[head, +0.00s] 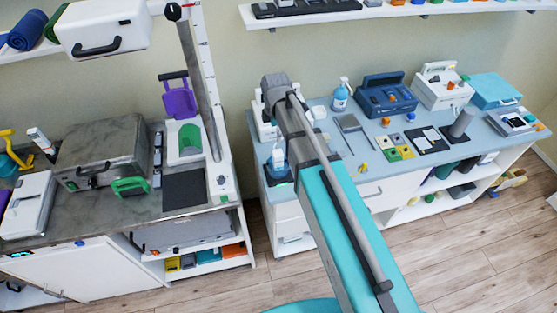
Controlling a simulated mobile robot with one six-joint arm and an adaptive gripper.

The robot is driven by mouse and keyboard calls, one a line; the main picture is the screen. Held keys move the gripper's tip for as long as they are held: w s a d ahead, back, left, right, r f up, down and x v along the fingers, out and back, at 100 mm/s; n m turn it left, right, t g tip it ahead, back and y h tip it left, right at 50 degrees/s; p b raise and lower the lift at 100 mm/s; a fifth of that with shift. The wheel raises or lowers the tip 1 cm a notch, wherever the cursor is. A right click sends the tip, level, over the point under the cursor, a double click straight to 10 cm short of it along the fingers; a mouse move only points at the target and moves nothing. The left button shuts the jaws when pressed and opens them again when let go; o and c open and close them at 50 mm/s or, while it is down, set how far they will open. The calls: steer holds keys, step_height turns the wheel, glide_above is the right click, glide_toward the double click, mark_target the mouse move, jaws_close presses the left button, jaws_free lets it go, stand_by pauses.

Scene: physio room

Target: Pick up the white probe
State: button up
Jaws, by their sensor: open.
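I cannot single out the white probe with certainty at this size. A small white upright item with a dark tip (40,141) stands at the far left. A pale blue and white item (278,157) stands on a dark base with a green edge at the left end of the blue-topped counter (318,148). My arm reaches up across the middle of the head view over that counter and covers part of it. My gripper cannot be made out; the arm's far end hides what lies behind it.
A grey bench (225,212) on the left holds a large grey case (100,148), a purple chair-shaped item (179,100) and a tall post (197,85). The counter carries a spray bottle (340,97), a blue case (386,97) and several devices. A floor gap separates both.

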mark_target(278, 153)
steer(key=shift+f, duration=0.15)
step_height(278, 153, down, 8)
steer(key=b, duration=0.8)
steer(key=shift+f+b, duration=0.15)
steer(key=shift+b, duration=0.15)
steer(key=shift+f, duration=0.1)
steer(key=shift+d+f+b, duration=0.15)
steer(key=shift+f+b, duration=1.15)
steer(key=shift+b, duration=0.05)
steer(key=shift+d+f+b, duration=0.15)
steer(key=shift+f+b, duration=1.1)
steer(key=shift+b, duration=0.05)
steer(key=shift+c, duration=0.2)
jaws_close()
